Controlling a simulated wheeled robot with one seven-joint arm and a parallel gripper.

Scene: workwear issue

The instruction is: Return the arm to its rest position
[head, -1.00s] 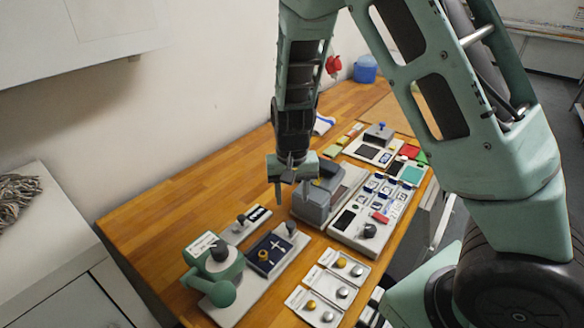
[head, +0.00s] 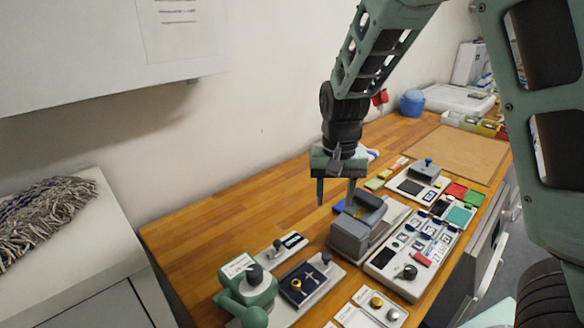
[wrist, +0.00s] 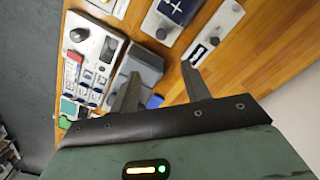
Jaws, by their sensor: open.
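My gripper (head: 336,192) hangs above the wooden table in the head view, fingers pointing down, open and empty. It is just left of and above the grey block-shaped device (head: 357,232). In the wrist view, my gripper's two fingers (wrist: 160,92) stand apart with nothing between them. The grey device (wrist: 143,68) shows just beyond the fingers there. My arm reaches up from the gripper to the top right of the head view.
The wooden table (head: 215,215) carries a green press (head: 246,284), a dark blue tray (head: 303,284), a white button panel (head: 405,280) and a blue tub (head: 412,103). A wall stands behind it. A white cabinet (head: 95,240) with a mop head is at left.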

